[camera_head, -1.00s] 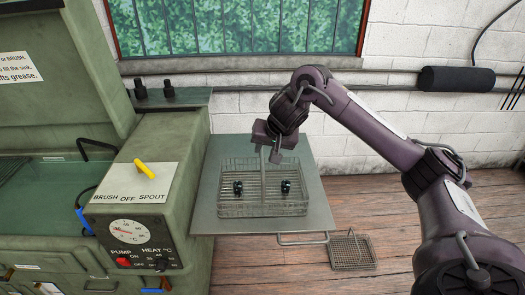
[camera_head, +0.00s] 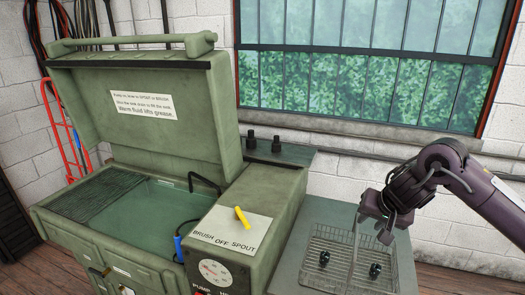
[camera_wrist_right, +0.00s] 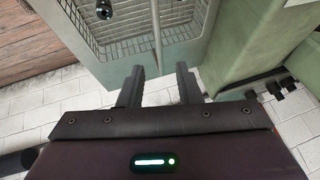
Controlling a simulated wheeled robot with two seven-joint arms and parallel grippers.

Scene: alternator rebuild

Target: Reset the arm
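My right gripper (camera_head: 384,232) is above the wire basket (camera_head: 338,240), close to its upright handle. In the right wrist view the two fingers of my right gripper (camera_wrist_right: 160,72) are apart, so it is open. The handle (camera_wrist_right: 156,25) of the basket shows beyond the gap between the fingers; I cannot tell whether it touches them. The basket holds two small dark parts (camera_head: 324,258) and (camera_head: 375,270) and rests on the grey side shelf (camera_head: 318,212). My left gripper is not in view.
A green parts washer (camera_head: 150,80) stands at left with its lid raised, an open basin (camera_head: 150,215) and a yellow selector lever (camera_head: 241,217). A barred window (camera_head: 360,80) and white brick wall are behind. A red hand truck (camera_head: 62,135) stands at far left.

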